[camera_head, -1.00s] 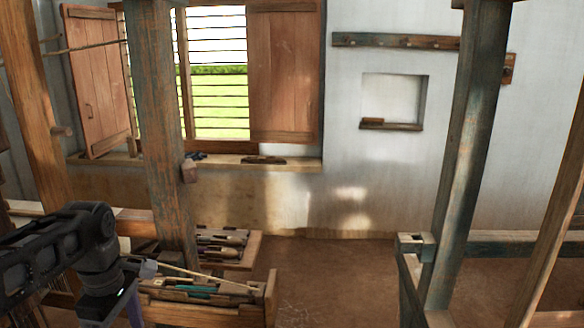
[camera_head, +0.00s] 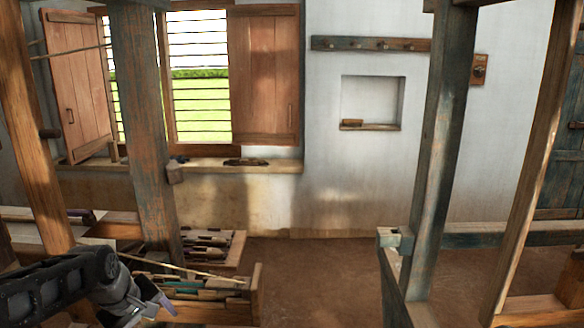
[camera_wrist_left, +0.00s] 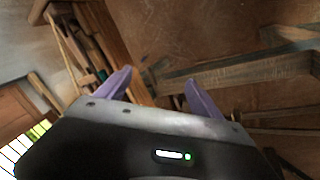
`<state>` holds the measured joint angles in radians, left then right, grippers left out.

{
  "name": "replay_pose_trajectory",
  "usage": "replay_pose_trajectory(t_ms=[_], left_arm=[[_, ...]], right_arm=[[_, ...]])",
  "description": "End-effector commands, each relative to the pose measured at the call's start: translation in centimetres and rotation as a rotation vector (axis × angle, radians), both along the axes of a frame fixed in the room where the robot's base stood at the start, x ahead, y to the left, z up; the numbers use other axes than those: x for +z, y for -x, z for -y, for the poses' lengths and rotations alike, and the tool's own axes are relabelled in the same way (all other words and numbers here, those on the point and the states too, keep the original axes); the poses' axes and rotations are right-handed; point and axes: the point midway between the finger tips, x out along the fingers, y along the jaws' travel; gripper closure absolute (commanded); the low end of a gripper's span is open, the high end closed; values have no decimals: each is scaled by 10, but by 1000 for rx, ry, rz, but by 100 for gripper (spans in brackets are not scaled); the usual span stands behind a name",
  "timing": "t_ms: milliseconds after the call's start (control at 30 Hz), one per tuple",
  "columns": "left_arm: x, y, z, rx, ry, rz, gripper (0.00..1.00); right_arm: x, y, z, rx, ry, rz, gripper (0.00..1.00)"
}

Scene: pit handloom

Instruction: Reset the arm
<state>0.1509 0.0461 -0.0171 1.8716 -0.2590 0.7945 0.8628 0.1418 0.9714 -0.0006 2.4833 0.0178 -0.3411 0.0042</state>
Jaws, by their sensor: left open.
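My left arm comes in from the lower left in the head view, with its gripper (camera_head: 160,302) by the near tray of shuttles and tools (camera_head: 240,313). In the left wrist view the gripper (camera_wrist_left: 158,82) shows two purple fingers apart with nothing between them. The near tray lies beside the gripper, and a thin pale stick (camera_head: 190,270) lies over it. My right gripper is not in view.
A second tool tray (camera_head: 240,250) is just behind. A blue-worn post (camera_head: 145,130) stands close to my left arm. Another post (camera_head: 440,150) and a slanted beam (camera_head: 530,170) stand at the right. The floor (camera_head: 320,270) between is clear.

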Motion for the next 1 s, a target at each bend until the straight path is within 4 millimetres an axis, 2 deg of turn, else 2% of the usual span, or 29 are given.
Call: replay_pose_trajectory(t_ms=[33, 133, 167, 200, 267, 300, 367, 400, 467, 500, 600, 700, 800, 900, 1000], left_arm=[[-25, -8, 15, -76, -8, 21, 24], [-79, -21, 48, -243, -30, 87, 24], [-100, -22, 61, -297, -37, 104, 24], [-129, -21, 78, -365, -46, 124, 24], [-172, -13, 103, -458, -60, 145, 24], [-201, -3, 118, -512, -68, 154, 24], [-240, 17, 140, -584, -77, 158, 24], [-266, 33, 154, -625, -79, 151, 24], [-301, 63, 172, -678, -77, 132, 24], [-323, 85, 183, -708, -71, 111, 24], [-366, 144, 207, -759, -36, 36, 24], [-393, 196, 223, -785, 18, -55, 24], [-409, 234, 235, -811, 61, -127, 24], [-420, 252, 241, -827, 85, -164, 24], [-423, 258, 243, -831, 91, -174, 24]], right_arm=[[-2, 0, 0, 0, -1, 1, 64], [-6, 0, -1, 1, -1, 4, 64], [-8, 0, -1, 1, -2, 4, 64], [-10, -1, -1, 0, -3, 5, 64], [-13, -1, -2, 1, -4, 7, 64], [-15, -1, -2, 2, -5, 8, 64], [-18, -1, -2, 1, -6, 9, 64], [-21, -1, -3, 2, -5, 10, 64], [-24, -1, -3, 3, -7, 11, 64], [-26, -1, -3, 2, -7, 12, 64], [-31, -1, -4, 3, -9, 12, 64], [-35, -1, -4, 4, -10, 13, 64], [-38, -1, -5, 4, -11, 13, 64], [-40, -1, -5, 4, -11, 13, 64], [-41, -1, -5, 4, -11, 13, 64]])
